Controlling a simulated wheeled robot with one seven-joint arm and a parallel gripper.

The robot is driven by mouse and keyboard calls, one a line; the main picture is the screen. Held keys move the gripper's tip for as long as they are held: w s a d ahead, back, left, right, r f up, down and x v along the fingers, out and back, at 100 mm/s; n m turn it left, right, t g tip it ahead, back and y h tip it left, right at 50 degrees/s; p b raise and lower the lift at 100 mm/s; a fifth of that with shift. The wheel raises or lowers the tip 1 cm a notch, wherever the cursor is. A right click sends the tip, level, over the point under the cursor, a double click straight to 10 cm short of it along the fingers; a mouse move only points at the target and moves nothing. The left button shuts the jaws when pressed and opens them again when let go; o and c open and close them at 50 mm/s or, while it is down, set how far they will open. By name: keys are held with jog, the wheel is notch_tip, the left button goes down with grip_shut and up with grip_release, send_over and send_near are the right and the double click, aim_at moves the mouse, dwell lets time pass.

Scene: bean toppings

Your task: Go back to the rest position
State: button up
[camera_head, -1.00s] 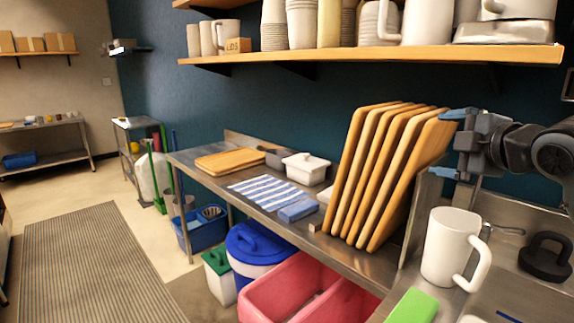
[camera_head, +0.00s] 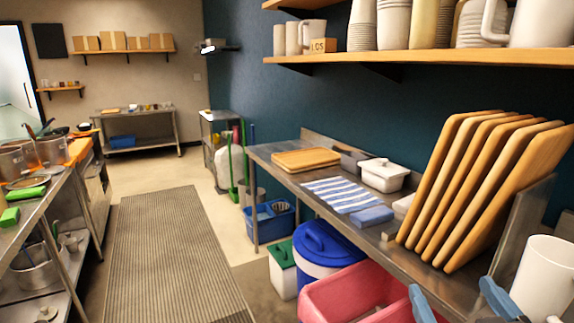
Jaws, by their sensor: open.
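My gripper (camera_head: 450,286) shows at the bottom right edge of the head view. Its two blue fingers are spread apart, with nothing visible between them. Its body and most of my arm are cut off by the frame's lower edge. A white mug (camera_head: 543,282) stands just right of the gripper in the picture, partly cut off. I cannot tell how far the fingers are from it.
Wooden boards (camera_head: 478,190) lean upright on the steel counter (camera_head: 300,190), beside a striped cloth (camera_head: 341,194) and white dish (camera_head: 384,174). A red bin (camera_head: 345,290) stands below. A shelf (camera_head: 420,58) holds cups overhead. The matted floor (camera_head: 170,250) is clear.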

jog(key=s+a+f+m+g, duration=0.1)
jog(key=s+a+f, duration=0.15)
jog(key=s, duration=0.35)
jog(key=s+a+f+m, duration=0.1)
jog(key=s+f, duration=0.3)
jog(key=s, duration=0.2)
jog(key=s+a+f+m+g, duration=0.1)
jog(key=s+f, duration=0.2)
jog(key=s, duration=0.4)
jog(key=s+d+n+g+y, duration=0.1)
jog(key=s+d+n, duration=0.1)
jog(key=s, duration=1.3)
jog(key=shift+s+d+r+g, duration=0.15)
jog(key=shift+d+r+g, duration=0.05)
jog(key=shift+r+g, duration=0.1)
jog(key=shift+f, duration=0.1)
jog(key=shift+c, duration=0.2)
